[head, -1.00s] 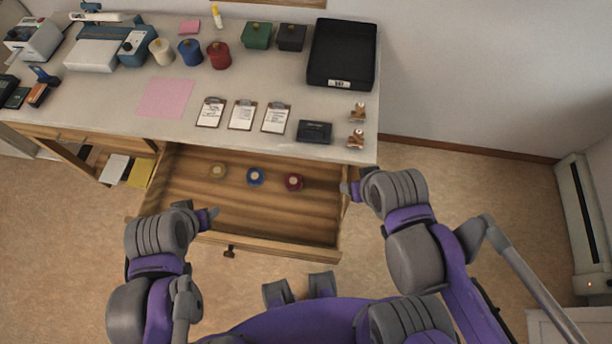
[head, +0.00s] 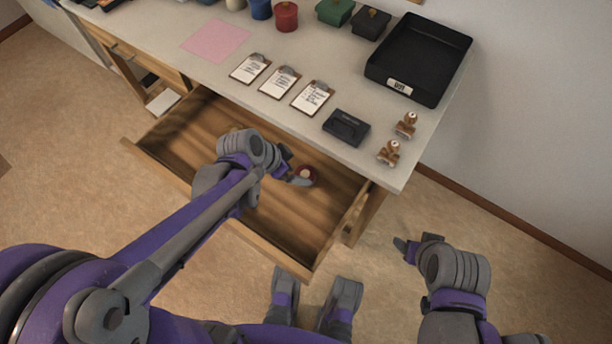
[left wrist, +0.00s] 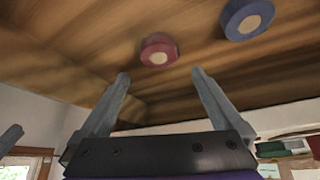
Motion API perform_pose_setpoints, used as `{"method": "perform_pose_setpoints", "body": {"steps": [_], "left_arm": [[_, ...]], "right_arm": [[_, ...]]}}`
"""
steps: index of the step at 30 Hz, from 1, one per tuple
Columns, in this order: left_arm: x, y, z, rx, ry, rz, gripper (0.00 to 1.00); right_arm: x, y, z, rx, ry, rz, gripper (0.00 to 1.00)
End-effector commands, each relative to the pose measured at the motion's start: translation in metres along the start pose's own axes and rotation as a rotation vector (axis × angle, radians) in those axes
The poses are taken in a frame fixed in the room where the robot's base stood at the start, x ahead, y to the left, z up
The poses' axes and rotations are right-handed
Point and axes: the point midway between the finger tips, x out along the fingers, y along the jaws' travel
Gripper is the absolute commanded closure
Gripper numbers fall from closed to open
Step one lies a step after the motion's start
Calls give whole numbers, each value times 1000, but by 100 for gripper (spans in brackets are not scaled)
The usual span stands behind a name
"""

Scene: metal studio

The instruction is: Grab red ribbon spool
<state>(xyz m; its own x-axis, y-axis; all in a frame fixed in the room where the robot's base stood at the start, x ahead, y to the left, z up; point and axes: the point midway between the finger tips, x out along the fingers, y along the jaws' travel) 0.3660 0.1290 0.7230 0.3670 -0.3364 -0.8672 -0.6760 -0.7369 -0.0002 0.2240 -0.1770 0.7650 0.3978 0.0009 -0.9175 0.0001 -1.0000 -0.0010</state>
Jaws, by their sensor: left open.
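The red ribbon spool (head: 306,175) lies in the open wooden drawer (head: 290,224), its pale centre facing up. It also shows in the left wrist view (left wrist: 159,49), ahead of and between my open fingers. My left gripper (head: 297,178) is open over the drawer, right beside the red spool in the head view, with nothing held. In the left wrist view my left gripper (left wrist: 160,85) has its two fingers spread apart. The blue spool (left wrist: 247,18) lies near the red one and is hidden behind my left arm in the head view. My right gripper (head: 405,244) is outside the drawer, to its right.
The desk (head: 220,68) overhangs the drawer's back. On it are several clipboards (head: 312,97), a black box (head: 346,127), stamps (head: 389,152) and a black tray (head: 420,57). The right part of the drawer floor is clear.

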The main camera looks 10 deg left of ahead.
Motion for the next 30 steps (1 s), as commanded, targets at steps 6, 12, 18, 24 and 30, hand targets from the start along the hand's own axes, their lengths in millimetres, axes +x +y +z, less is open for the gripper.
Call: {"method": "perform_pose_setpoints", "body": {"steps": [6,12,18,24,30], "left_arm": [[14,0,2,0,-1,0,0],[42,2,7,1,-2,1,0],[62,2,6,-1,-1,0,0],[60,2,6,-1,-1,-1,4],[60,2,6,-1,-1,-1,40]], "right_arm": [[6,0,2,0,-2,0,28],[19,0,7,0,-7,0,28],[26,0,10,0,-10,0,28],[25,0,9,0,-9,0,28],[25,0,9,0,-9,0,28]]}}
